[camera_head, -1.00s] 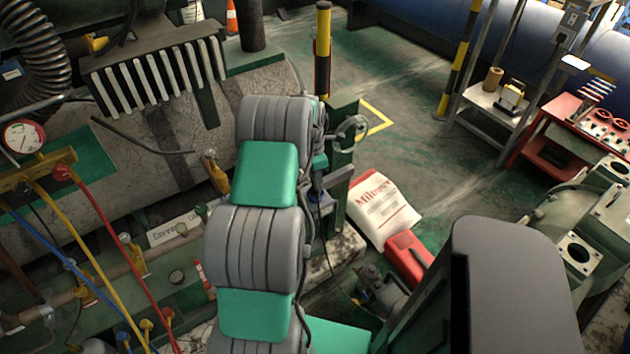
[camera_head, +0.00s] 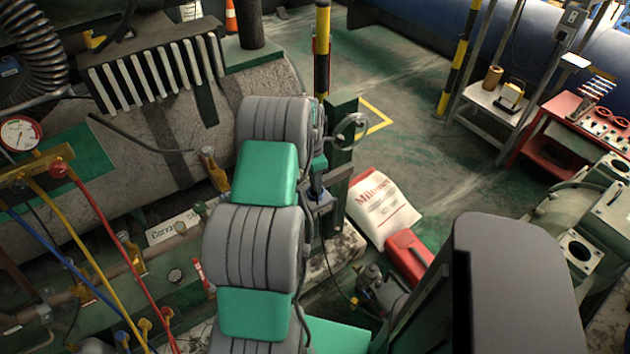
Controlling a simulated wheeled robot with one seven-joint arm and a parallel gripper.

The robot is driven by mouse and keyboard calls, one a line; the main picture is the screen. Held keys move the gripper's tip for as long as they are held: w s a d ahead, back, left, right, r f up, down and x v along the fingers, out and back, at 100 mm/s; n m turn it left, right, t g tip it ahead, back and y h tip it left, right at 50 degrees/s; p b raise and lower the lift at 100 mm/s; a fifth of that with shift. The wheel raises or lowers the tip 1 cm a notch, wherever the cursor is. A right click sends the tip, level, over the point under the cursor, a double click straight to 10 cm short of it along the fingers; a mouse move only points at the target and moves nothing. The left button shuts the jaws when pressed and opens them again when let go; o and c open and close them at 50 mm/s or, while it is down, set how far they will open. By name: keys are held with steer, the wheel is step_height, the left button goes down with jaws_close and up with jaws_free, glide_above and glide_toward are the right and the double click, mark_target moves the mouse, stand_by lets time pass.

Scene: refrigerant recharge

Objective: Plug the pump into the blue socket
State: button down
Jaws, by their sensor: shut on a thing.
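The pump (camera_head: 372,284) is a small grey-green unit low in the middle, partly hidden by my body. A thin dark cable (camera_head: 343,287) runs from it up to the plug near the end of my arm. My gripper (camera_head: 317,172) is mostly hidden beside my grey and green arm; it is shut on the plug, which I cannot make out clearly. A blue socket box (camera_head: 320,198) shows just below it, beside the dark green post. Whether the plug is in the socket or apart from it cannot be seen.
A green post with a handwheel (camera_head: 352,127) stands close right of my gripper. A white sack (camera_head: 383,208) and a red case (camera_head: 409,256) lie on the floor. A gauge manifold with hoses (camera_head: 35,172) is at left. Open floor lies behind.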

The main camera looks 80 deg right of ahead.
steer(key=shift+f+b, duration=0.3)
steer(key=shift+f, duration=0.25)
steer(key=c, duration=1.1)
jaws_free()
